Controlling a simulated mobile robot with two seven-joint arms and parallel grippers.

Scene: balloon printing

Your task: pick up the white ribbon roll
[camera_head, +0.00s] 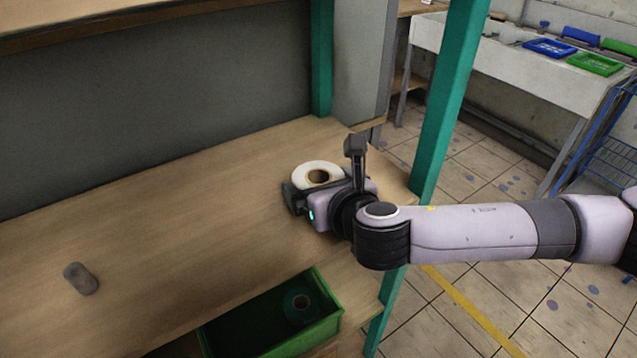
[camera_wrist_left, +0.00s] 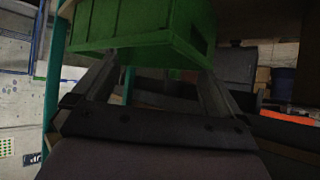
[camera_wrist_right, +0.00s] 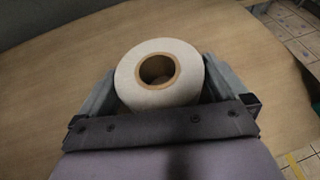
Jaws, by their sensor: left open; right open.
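The white ribbon roll (camera_head: 318,170) lies flat on the wooden shelf, near its right end, with its brown core facing up. In the right wrist view the roll (camera_wrist_right: 160,77) sits between the two spread fingers. My right gripper (camera_head: 302,192) is open around the roll, low over the shelf; whether the fingers touch it I cannot tell. My left gripper (camera_wrist_left: 160,75) shows only in its own wrist view, open and empty, with a green crate in front of it.
A green crate (camera_head: 335,318) with a dark green roll (camera_head: 300,304) inside stands below the shelf's front edge. A small grey object (camera_head: 80,278) lies on the shelf (camera_head: 170,235) at left. A green post (camera_head: 447,100) rises beside my right arm. The shelf's middle is clear.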

